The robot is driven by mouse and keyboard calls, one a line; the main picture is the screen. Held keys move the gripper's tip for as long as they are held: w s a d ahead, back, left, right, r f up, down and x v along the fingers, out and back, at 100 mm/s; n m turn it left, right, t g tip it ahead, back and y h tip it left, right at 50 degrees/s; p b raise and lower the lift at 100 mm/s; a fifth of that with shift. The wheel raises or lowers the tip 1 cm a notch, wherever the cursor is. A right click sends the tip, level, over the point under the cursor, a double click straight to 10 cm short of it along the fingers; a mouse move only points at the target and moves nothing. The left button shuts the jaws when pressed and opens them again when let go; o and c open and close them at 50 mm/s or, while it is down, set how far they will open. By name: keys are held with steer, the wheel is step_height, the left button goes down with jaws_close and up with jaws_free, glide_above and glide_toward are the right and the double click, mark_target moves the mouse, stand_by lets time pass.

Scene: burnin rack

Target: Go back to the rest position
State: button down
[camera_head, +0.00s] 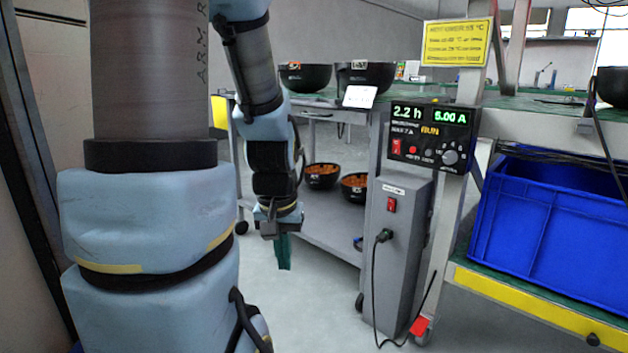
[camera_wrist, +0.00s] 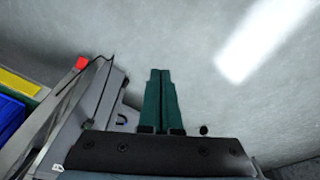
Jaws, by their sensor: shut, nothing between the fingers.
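My gripper (camera_head: 283,262) hangs pointing down over the bare floor in the head view, left of the grey power cabinet. Its green fingers also show in the wrist view (camera_wrist: 160,75), side by side and closed together with nothing between them. My arm comes down from the upper middle of the head view, bent, and the gripper touches nothing.
The grey cabinet (camera_head: 396,275) with a red switch and a cable stands right of my gripper. A control panel (camera_head: 431,135) reads 2.2 h and 5.00 A. A blue crate (camera_head: 550,225) sits at right. A shelf cart (camera_head: 325,228) with black bowls stands behind. The floor (camera_wrist: 215,115) below is clear.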

step_height(320, 180, up, 39)
steer(key=s+p, duration=0.1)
steer(key=p, duration=3.7)
steer(key=shift+s+a, duration=0.15)
steer(key=shift+a, duration=0.3)
